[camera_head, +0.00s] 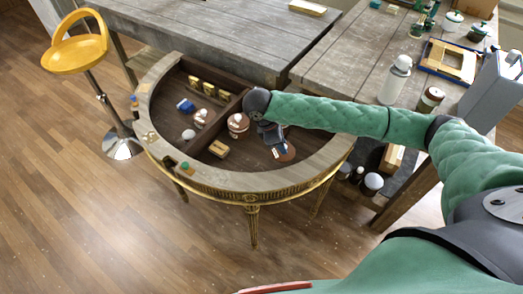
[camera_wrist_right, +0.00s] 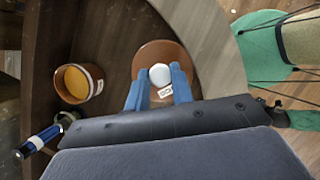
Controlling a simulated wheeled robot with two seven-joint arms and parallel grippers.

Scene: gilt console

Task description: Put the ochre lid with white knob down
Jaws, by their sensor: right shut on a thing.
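The ochre lid (camera_head: 286,153) is a round brown-orange disc over the right part of the gilt console's dark recess. In the right wrist view the lid (camera_wrist_right: 151,53) shows its white knob (camera_wrist_right: 160,74) and a small white label. My right gripper (camera_wrist_right: 158,88) has a blue finger on each side of the knob and is shut on it. In the head view the right gripper (camera_head: 275,142) points down into the recess and partly covers the lid. I cannot tell whether the lid touches the floor of the recess. My left gripper is not in view.
The half-round gilt console (camera_head: 262,181) has a raised rim and a divider. An open pot with an orange inside (camera_wrist_right: 78,82) stands left of the lid. A yellow stool (camera_head: 75,52) stands beyond.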

